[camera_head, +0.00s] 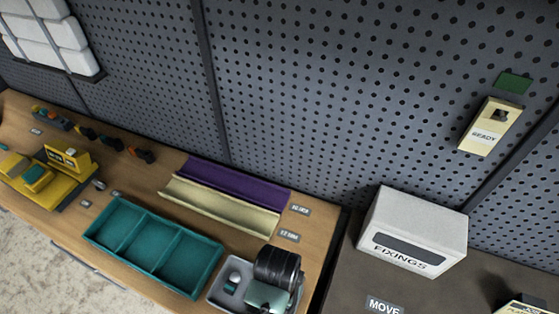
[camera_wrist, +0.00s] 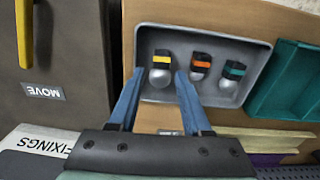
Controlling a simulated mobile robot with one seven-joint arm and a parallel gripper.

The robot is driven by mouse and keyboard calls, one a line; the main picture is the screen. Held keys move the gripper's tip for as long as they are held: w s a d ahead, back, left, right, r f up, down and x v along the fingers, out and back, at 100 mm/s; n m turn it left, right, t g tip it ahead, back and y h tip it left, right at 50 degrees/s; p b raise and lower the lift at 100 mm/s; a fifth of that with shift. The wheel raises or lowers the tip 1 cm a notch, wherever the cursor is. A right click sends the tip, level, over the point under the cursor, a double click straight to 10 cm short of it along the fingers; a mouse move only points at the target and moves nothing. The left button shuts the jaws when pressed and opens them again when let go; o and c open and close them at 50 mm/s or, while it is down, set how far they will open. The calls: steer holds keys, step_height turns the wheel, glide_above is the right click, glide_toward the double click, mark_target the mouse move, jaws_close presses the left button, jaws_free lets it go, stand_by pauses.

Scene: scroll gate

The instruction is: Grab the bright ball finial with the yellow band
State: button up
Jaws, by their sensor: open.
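The finial with the yellow band (camera_wrist: 161,61) lies in a grey tray (camera_wrist: 256,46) in the wrist view. It has a pale, shiny ball at its lower end and a dark part at the top. My gripper (camera_wrist: 160,75) is open, with one blue finger on each side of the yellow-banded finial's ball. I cannot tell how far above it the fingertips are. A finial with an orange band (camera_wrist: 201,65) and one with a teal band (camera_wrist: 234,71) lie to its right. In the head view, my gripper covers much of the tray (camera_head: 216,294) and hides the yellow-banded finial.
A teal compartment tray (camera_head: 150,243) stands beside the grey tray. Purple (camera_head: 232,183) and cream (camera_head: 222,206) channels lie behind it against the pegboard. A white FIXINGS box (camera_head: 415,228) stands on the dark surface to the right. A yellow device (camera_head: 50,178) sits at far left.

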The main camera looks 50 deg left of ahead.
steer(key=shift+w+a+f+p, duration=0.15)
steer(key=shift+f+p, duration=0.1)
steer(key=shift+f, duration=0.95)
steer(key=shift+w+a+f+p, duration=0.1)
steer(key=shift+f+p, duration=0.15)
steer(key=shift+f, duration=0.95)
jaws_close()
